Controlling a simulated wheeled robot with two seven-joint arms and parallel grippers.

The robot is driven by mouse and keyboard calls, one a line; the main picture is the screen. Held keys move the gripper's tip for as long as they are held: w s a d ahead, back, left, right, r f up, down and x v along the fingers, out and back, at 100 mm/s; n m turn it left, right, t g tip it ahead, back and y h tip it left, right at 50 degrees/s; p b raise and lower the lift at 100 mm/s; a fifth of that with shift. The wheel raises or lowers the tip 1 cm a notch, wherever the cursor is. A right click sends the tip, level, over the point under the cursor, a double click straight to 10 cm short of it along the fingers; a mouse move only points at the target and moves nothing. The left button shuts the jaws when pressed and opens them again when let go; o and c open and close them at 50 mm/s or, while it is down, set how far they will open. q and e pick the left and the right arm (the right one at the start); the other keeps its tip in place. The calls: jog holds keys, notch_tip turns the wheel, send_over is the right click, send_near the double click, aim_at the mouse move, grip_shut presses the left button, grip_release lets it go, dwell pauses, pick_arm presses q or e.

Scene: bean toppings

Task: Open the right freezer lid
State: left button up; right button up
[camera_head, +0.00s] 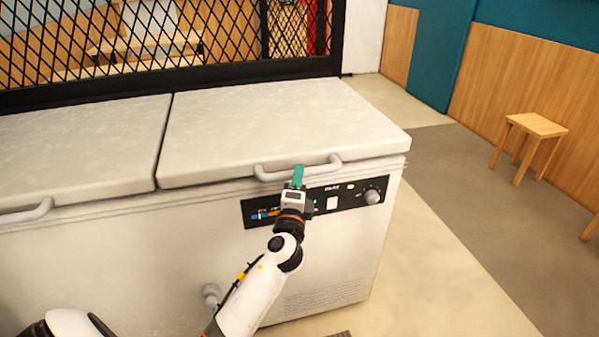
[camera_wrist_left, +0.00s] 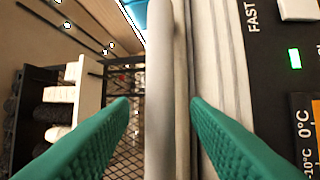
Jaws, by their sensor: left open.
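The right freezer lid (camera_head: 270,120) is a pale slab lying shut on the white chest freezer (camera_head: 130,260). Its grey bar handle (camera_head: 300,168) runs along the front edge. My left gripper (camera_head: 298,176) is at the middle of this handle, just above the control panel. In the left wrist view the green fingers (camera_wrist_left: 160,105) are open, one on each side of the handle bar (camera_wrist_left: 160,90), with gaps visible. Whether either finger touches the bar cannot be told. My right gripper is not in view.
The left freezer lid (camera_head: 75,145) lies shut beside it, with its own handle (camera_head: 25,212). A black mesh screen (camera_head: 210,40) stands behind the freezer. The control panel (camera_head: 330,200) is below the handle. A wooden stool (camera_head: 536,126) stands far right; the floor between is clear.

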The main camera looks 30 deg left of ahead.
pick_arm(q)
jog(key=shift+x, duration=1.55)
grip_shut()
